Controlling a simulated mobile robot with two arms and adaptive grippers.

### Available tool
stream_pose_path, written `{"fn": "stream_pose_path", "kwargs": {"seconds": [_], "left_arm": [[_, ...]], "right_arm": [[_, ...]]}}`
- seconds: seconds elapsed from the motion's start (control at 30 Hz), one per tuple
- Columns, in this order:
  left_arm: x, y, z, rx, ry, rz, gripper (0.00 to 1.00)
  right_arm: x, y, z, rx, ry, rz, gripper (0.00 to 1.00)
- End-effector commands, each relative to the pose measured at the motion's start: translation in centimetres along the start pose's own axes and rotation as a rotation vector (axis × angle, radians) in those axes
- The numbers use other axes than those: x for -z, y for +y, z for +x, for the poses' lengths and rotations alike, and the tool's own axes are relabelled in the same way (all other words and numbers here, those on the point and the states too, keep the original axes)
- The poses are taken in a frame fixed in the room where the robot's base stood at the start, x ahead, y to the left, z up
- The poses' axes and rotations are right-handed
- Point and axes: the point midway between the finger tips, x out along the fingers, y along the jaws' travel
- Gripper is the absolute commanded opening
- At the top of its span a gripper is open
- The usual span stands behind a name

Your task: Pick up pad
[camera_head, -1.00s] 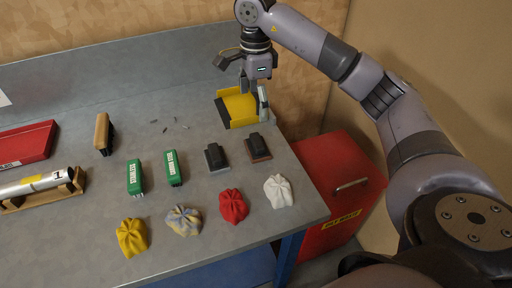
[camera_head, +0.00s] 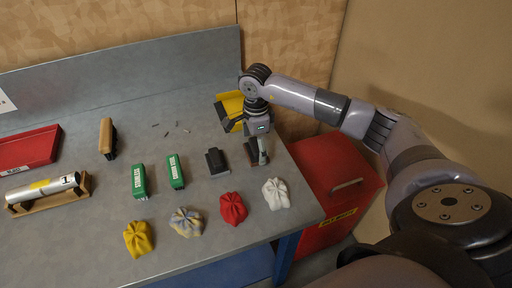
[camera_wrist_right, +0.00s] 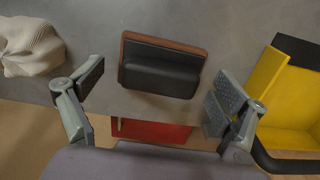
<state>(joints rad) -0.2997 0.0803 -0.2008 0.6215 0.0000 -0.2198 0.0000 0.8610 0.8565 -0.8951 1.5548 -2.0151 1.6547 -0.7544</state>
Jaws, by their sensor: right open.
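A pad with a black grip and a reddish-brown base (camera_wrist_right: 162,66) lies on the bench in the right wrist view, between and slightly beyond my open fingers. In the head view this pad (camera_head: 250,154) is mostly hidden behind my right gripper (camera_head: 260,158). My right gripper is open and empty over it, one finger to each side in the wrist view (camera_wrist_right: 157,88). A second, dark grey pad (camera_head: 216,161) lies just left of it in the head view. My left gripper is not in view.
A yellow dustpan-like tray (camera_head: 230,107) is close behind the gripper. Green boxes (camera_head: 139,180), crumpled cloths (camera_head: 232,208), a brush (camera_head: 107,137) and a red tray (camera_head: 28,150) are on the bench. A red bin (camera_head: 335,170) stands beyond the bench's right edge.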

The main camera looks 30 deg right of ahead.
Motion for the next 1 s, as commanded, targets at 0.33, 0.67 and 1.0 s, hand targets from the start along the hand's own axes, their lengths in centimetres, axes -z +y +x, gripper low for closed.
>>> {"fn": "stream_pose_path", "kwargs": {"seconds": [0.33,0.67,1.0], "left_arm": [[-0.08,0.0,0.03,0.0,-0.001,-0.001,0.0],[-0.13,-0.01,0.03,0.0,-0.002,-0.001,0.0],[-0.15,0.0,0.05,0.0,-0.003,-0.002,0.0]], "right_arm": [[-0.01,-0.03,0.08,0.001,0.0,0.0,0.83],[0.0,-0.03,0.05,0.001,0.0,0.0,0.61],[0.02,0.03,0.16,-0.001,0.001,0.0,0.38]]}}
